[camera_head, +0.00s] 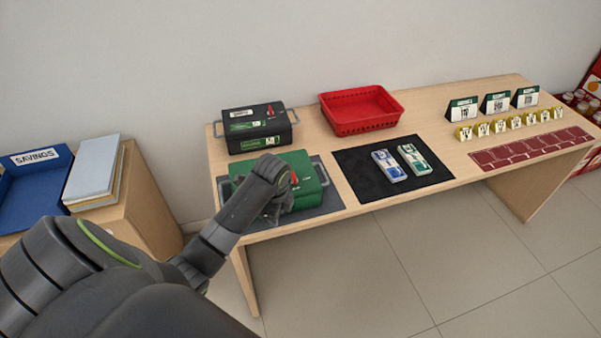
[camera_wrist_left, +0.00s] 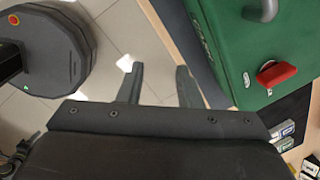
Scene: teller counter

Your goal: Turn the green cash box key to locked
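The green cash box (camera_head: 308,172) sits on a dark mat at the left end of the table, partly hidden by my left arm. It also shows at the upper right in the left wrist view (camera_wrist_left: 232,45), with a grey handle (camera_wrist_left: 262,9). A red piece on its top, which looks like the key's grip (camera_wrist_left: 276,74), shows there and in the head view (camera_head: 294,178). My left gripper (camera_wrist_left: 160,82) is open and empty, its fingers beside the box and apart from the red piece. In the head view the left gripper (camera_head: 277,211) is at the box's front. My right gripper is not in view.
A black cash box (camera_head: 258,124) stands behind the green one. A red basket (camera_head: 362,125) is at the back. A black mat (camera_head: 352,180) holds blue and green bundles. Small signs, yellow markers and a dark red mat (camera_head: 530,148) lie right. A side cabinet stands left.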

